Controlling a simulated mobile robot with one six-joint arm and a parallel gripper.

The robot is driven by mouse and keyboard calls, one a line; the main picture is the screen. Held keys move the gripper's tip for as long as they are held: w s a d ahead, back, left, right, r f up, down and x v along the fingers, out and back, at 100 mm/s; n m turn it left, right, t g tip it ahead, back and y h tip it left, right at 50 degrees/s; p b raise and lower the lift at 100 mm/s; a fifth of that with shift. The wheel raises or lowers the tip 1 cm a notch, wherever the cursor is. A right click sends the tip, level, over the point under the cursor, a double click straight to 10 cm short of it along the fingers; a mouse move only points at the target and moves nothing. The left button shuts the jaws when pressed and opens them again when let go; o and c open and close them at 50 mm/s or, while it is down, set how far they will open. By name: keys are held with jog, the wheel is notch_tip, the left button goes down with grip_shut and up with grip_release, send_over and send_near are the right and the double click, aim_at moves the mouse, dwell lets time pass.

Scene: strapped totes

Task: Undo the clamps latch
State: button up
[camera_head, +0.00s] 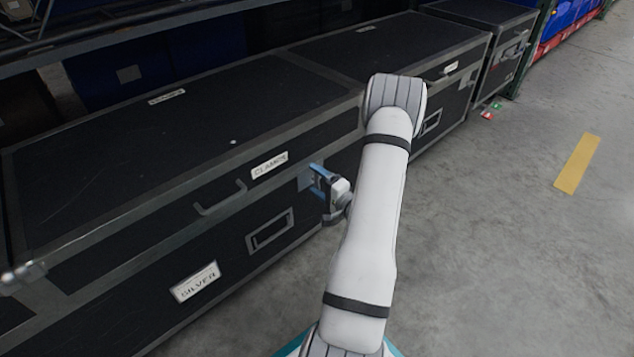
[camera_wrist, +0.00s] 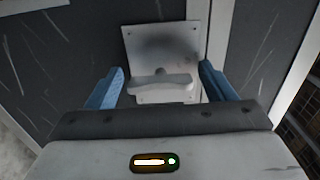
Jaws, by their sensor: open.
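The black case labelled CLAMPS (camera_head: 269,165) stands at the left in the head view, its lid down. Its latch is mostly hidden behind my gripper there. In the wrist view the latch (camera_wrist: 160,84) is a metal plate with a grey wing-shaped handle lying crosswise on it. My gripper (camera_head: 318,180) is at the front face of the case, right of the CLAMPS label. In the wrist view my gripper's two blue fingers (camera_wrist: 160,85) are apart, one on each side of the latch handle. I see gaps between handle and fingers.
A handle (camera_head: 220,198) sits left of the label on the case front. A SILVER label (camera_head: 195,282) is lower down. More black cases (camera_head: 400,50) stand in line to the right.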

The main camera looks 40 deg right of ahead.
aim_at(320, 183)
jog(key=s, duration=0.2)
jog(key=s+p, duration=0.1)
jog(key=s, duration=0.1)
jog(key=s+p, duration=0.1)
jog(key=s, duration=0.1)
jog(key=shift+s+d+r, duration=0.1)
jog(key=shift+s+d, duration=0.2)
jog(key=shift+s, duration=0.6)
